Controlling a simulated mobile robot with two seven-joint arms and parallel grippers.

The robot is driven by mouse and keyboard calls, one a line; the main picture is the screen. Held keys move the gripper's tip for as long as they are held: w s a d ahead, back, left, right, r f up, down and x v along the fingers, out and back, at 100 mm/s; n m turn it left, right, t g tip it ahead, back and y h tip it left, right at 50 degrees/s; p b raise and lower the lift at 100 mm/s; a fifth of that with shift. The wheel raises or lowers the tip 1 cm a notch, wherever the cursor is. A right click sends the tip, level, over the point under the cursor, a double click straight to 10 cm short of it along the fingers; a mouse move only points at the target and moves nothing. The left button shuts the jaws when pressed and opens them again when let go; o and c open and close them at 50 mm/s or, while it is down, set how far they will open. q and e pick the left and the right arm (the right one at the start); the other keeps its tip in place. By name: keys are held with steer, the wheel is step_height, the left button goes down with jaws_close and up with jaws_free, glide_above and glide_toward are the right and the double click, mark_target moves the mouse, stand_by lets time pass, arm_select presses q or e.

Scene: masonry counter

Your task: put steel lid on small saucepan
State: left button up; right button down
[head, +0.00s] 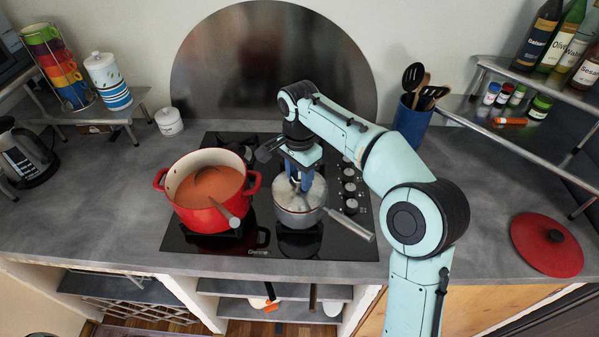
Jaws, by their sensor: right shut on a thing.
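The small saucepan (297,219) is steel with a long handle pointing to the lower right. It stands on the front right part of the black hob. The steel lid (313,192) is at the saucepan's top, under my right gripper. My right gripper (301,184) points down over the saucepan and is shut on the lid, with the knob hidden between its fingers. The lid appears to cover the saucepan's opening, but I cannot tell whether it touches the rim all round. My left gripper is not in view.
A red pot (193,216) of orange soup with a ladle stands just left of the saucepan. A red lid (547,244) lies on the counter at right. A blue utensil holder (411,123) stands behind my right arm. The counter's front left is clear.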

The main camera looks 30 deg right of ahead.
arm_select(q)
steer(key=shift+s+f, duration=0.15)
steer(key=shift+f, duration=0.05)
arm_select(e)
steer(key=shift+f, duration=0.55)
steer(key=c, duration=0.5)
jaws_free()
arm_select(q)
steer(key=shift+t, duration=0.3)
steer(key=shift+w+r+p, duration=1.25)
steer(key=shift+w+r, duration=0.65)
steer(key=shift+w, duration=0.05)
arm_select(e)
steer(key=shift+r, duration=6.65)
